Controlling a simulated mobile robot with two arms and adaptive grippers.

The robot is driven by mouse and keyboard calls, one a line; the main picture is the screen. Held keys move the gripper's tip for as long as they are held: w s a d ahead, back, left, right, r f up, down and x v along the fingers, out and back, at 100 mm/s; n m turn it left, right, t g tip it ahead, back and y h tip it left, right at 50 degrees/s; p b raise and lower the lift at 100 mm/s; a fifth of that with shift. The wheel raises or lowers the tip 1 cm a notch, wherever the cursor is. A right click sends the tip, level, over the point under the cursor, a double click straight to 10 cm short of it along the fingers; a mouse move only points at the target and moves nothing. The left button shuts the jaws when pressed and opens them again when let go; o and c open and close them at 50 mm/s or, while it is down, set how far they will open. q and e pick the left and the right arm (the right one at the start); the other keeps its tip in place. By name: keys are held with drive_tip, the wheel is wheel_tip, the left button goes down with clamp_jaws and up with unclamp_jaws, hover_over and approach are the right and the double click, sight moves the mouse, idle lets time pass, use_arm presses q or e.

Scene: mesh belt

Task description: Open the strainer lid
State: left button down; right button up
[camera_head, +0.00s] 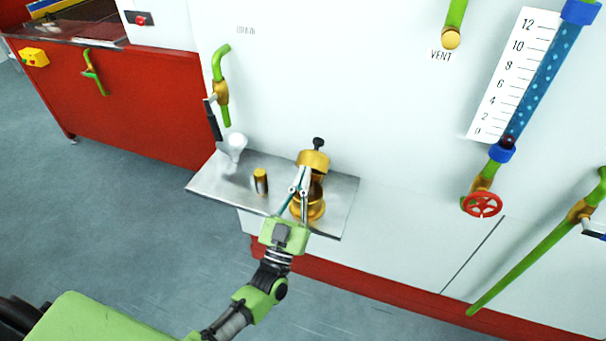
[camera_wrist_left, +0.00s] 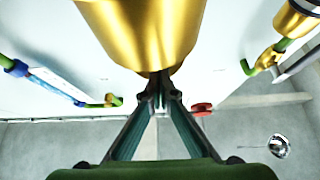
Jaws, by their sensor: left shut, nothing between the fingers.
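The brass strainer (camera_head: 316,210) stands on the right part of a metal shelf against the white wall. Its brass lid (camera_head: 313,158) with a black knob (camera_head: 318,143) shows above the body; my fingers cover part of the space between, so I cannot tell whether the lid is seated. My left gripper (camera_head: 303,172) is in front of the strainer, fingers pointing up to just below the lid. The fingertips (camera_wrist_left: 163,82) meet in the left wrist view, with nothing between them. A large brass surface (camera_wrist_left: 145,30) is close beyond them; contact is unclear. My right gripper is not in view.
On the metal shelf (camera_head: 212,184) stand a small brass cylinder (camera_head: 261,179) and a white funnel-shaped object (camera_head: 235,147). A green pipe with a brass valve (camera_head: 221,92) hangs above the shelf's left. A red handwheel (camera_head: 482,204) is at the right. The floor at left is clear.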

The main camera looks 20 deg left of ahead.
sight(311, 152)
use_arm(q)
drive_tip(key=shift+w+r+g+p, duration=0.2)
drive_tip(key=shift+r+g+p, duration=0.25)
drive_tip(key=shift+p, duration=0.6)
drive_tip(key=shift+w+r+g+p, duration=0.2)
drive_tip(key=shift+r+g+p, duration=0.25)
drive_tip(key=shift+p, duration=0.6)
drive_tip(key=shift+w+r+p, duration=0.15)
drive_tip(key=shift+w+p, duration=0.1)
drive_tip(key=shift+p, duration=0.1)
drive_tip(key=shift+w+r, duration=0.1)
drive_tip(key=shift+w, duration=0.15)
drive_tip(key=shift+x, duration=1.65)
